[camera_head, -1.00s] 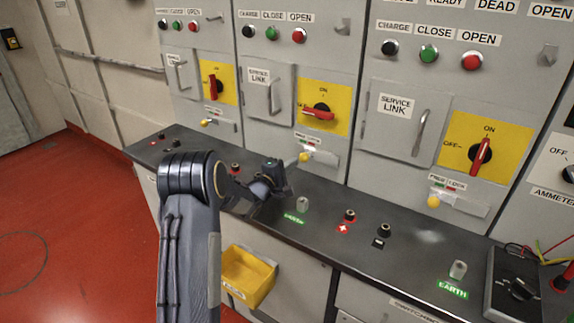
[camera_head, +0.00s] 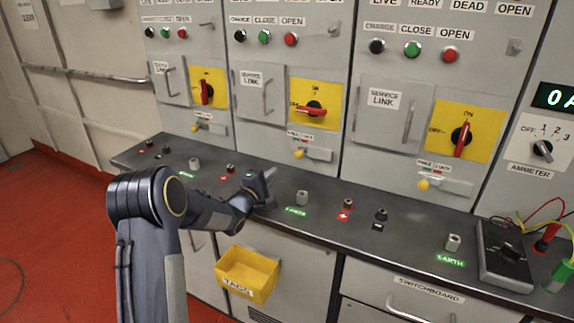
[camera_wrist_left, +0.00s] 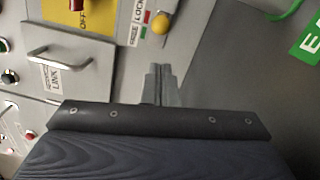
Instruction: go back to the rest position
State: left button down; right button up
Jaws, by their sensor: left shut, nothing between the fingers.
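My left arm comes in from the lower left in the head view. Its gripper (camera_head: 268,176) is over the dark bench ledge, between the left and middle sets of terminals. In the left wrist view the gripper's fingers (camera_wrist_left: 158,84) are together with nothing between them, with the cabinet front and the grey ledge beyond. My right gripper is not in view.
The dark ledge (camera_head: 330,222) carries terminals and earth posts (camera_head: 302,198). Panels with red switches (camera_head: 462,138) and yellow knobs (camera_head: 423,184) rise behind. A yellow tag bin (camera_head: 248,272) hangs below the front edge. A black meter (camera_head: 505,256) with leads stands at the right. Red floor is open at the left.

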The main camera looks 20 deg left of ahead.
pick_arm(q)
jog(key=s+r+m+g+y+p, duration=0.1)
jog(key=s+r+m+g+y, duration=0.1)
jog(key=s+r, duration=0.35)
jog(key=s+r+m+g+y+p, duration=0.1)
jog(key=s+r+m+g, duration=0.15)
jog(key=s, duration=0.65)
jog(key=s+d+f+m+g+h, duration=0.1)
jog(key=s+d+m, duration=0.3)
jog(key=s, duration=0.6)
jog(key=s+d+f+m+g+h+p, duration=0.1)
jog(key=s+d+m+g, duration=0.3)
jog(key=s, duration=0.6)
jog(key=s+d+f+m+g+h, duration=0.2)
jog(key=s+d+m+g, duration=0.1)
jog(key=s, duration=0.8)
jog(key=shift+d+m+p, duration=0.35)
jog(key=shift+d+m, duration=0.4)
jog(key=shift+d, duration=0.05)
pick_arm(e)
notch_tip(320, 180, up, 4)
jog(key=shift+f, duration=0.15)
pick_arm(q)
jog(key=shift+f, duration=0.1)
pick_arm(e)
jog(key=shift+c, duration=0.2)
